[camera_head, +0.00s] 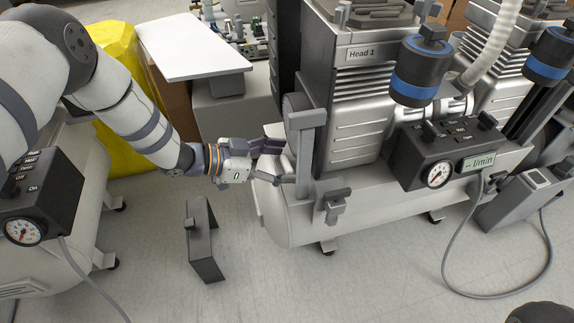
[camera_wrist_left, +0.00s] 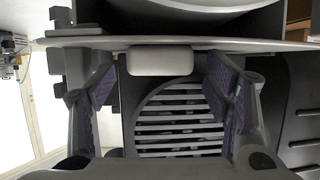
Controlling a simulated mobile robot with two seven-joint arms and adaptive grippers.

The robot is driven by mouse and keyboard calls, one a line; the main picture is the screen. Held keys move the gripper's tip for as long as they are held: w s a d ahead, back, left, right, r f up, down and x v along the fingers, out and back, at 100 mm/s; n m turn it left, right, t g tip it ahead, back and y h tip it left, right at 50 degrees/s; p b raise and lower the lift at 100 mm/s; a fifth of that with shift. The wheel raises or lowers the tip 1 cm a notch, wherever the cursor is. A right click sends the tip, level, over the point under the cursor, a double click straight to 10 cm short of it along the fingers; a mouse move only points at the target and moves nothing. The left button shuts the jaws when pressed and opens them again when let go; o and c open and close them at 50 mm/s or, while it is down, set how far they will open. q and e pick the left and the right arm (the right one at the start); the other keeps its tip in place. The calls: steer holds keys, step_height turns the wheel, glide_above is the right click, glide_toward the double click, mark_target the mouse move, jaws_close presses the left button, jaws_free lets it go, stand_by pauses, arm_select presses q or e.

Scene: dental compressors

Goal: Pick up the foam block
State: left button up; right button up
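My left gripper (camera_head: 272,162) reaches in from the left, beside the end of the large central compressor (camera_head: 340,205). Its two fingers are spread apart, with nothing between the tips that I can see in the head view. In the left wrist view the open gripper (camera_wrist_left: 165,92) shows with purple-grey pads on both sides. A pale, rounded block (camera_wrist_left: 160,60) shows between and beyond the fingers, just under a grey ledge; it may be the foam block, but I cannot tell for sure. I cannot make out a foam block in the head view. My right gripper is not in view.
A round slatted vent (camera_wrist_left: 180,118) lies behind the fingers. A dark upright stand (camera_head: 204,242) is on the floor below my left arm. A white board (camera_head: 200,48) and yellow-covered object (camera_head: 122,90) stand behind it. Hoses cross the floor at right; the front middle floor is clear.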

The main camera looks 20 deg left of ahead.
arm_select(q)
steer(key=c, duration=0.5)
steer(key=shift+c, duration=0.2)
